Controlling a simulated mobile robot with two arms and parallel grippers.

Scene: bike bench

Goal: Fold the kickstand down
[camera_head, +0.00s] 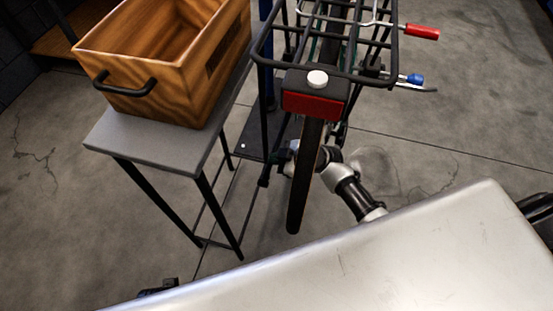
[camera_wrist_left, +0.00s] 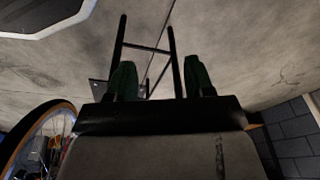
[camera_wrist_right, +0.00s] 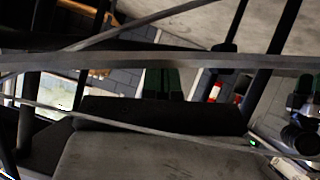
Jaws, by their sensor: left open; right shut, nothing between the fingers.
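The bike stands with its rear wheel (camera_head: 305,190) toward me, under a black rack with a red rear light (camera_head: 312,103). A thin dark rod with a thicker lower end (camera_head: 264,182) slants down to the left of the wheel. It looks like the kickstand, but its upper end is hidden. My right arm reaches behind the wheel from the right. My right gripper (camera_wrist_right: 162,83) is shut and empty, with thin bars crossing close in front of it. I cannot tell whether it touches the rod. My left gripper (camera_wrist_left: 160,80) is open and empty, away from the bike.
A grey side table (camera_head: 150,140) with thin black legs stands left of the bike, carrying a wooden crate (camera_head: 165,60). A red-ended bar (camera_head: 422,32) and a blue-ended one (camera_head: 415,79) stick out right. Concrete floor (camera_head: 450,135) is clear at right.

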